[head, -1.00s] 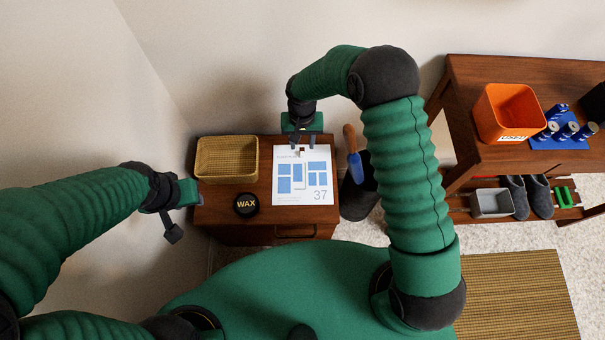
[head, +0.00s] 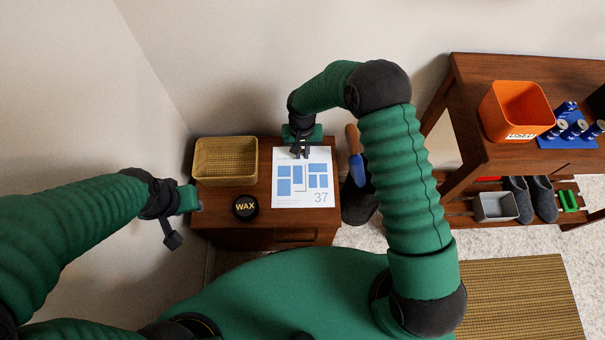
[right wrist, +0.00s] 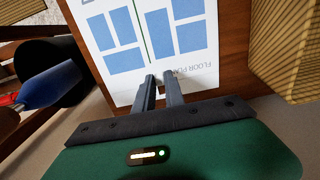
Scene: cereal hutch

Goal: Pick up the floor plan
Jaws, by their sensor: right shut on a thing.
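The floor plan (head: 302,187) is a white sheet with blue blocks and the number 37, lying on the small wooden cabinet. It also shows in the right wrist view (right wrist: 118,65), with its printed title near my fingers. My right gripper (head: 301,153) is at the sheet's far edge, and its fingers (right wrist: 161,82) are shut on that edge. I cannot tell whether the sheet is lifted off the wood. My left gripper (head: 197,200) is at the cabinet's left edge, away from the sheet; its fingers are too unclear to judge.
A wicker basket (head: 225,160) and a black WAX tin (head: 245,207) stand on the cabinet left of the sheet. A blue tool with a wooden handle (head: 352,138) stands at the right. An orange bin (head: 518,107) sits on the bench at right.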

